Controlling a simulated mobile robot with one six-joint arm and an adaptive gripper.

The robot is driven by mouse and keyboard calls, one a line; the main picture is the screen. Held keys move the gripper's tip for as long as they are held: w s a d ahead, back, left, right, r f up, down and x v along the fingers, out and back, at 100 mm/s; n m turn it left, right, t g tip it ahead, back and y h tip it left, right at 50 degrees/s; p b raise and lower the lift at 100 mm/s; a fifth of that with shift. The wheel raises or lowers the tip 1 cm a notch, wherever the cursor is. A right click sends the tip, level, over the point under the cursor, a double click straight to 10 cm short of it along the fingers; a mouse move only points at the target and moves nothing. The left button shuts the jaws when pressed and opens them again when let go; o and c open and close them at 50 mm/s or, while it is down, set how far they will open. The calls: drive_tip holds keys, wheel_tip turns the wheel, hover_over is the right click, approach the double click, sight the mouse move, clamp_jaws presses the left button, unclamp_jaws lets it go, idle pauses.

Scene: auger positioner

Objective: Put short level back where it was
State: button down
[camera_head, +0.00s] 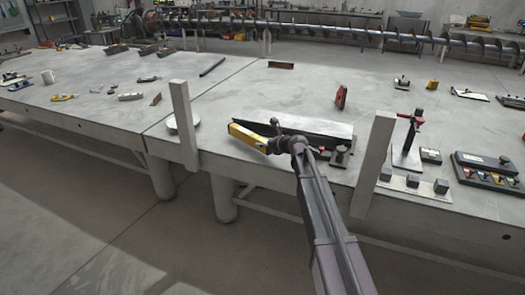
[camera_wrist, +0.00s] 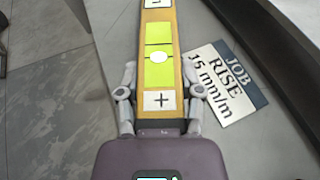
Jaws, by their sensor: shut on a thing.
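The short level (camera_head: 246,137) is yellow and lies at an angle by the table's front edge in the head view. In the wrist view, the level (camera_wrist: 158,75) shows a yellow-green vial with a white round bubble and a plus mark at its near end. My gripper (camera_head: 276,146) is shut on it; in the wrist view the fingers (camera_wrist: 161,96) press its two sides near the plus end. I cannot tell whether its underside touches anything. A long dark-sided plate (camera_head: 310,129) lies just beyond it.
A card reading "JOB RISE 15 mm/m" (camera_wrist: 226,82) lies right of the level. Two grey posts (camera_head: 184,122) (camera_head: 374,160) stand at the table's front edge. The table's middle (camera_head: 245,98) is clear.

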drive_tip(key=shift+f+b, duration=0.85)
drive_tip(key=shift+f, duration=0.3)
drive_tip(key=shift+f, duration=0.1)
drive_tip(key=shift+c, duration=1.3)
unclamp_jaws()
drive_tip(key=shift+r, duration=0.2)
drive_tip(key=p+v, duration=0.4)
drive_tip(key=v, duration=0.8)
drive_tip(key=shift+f, duration=0.1)
drive_tip(key=shift+s, duration=0.1)
